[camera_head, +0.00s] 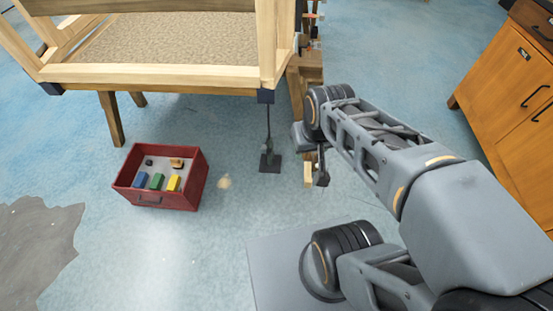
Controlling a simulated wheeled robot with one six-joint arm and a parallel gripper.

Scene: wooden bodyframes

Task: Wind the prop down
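The prop is a thin dark stand (268,128) with a square black foot (270,163) on the floor. It stands upright under the near right corner of the wooden bodyframe (160,76), and its top meets a dark bracket at that corner. My arm reaches in from the right. My gripper (321,179) points down at the arm's far end, a short way to the right of the prop and apart from it in the picture. It is small and dark, and I cannot make out whether its fingers are open or shut. I see nothing clearly held in it.
A red drawer box (181,198) with blue, green and yellow blocks sits on the floor left of the prop. A wooden stand (308,68) with small items is behind my gripper. An orange cabinet (505,75) is at right. The floor between box and prop is mostly clear.

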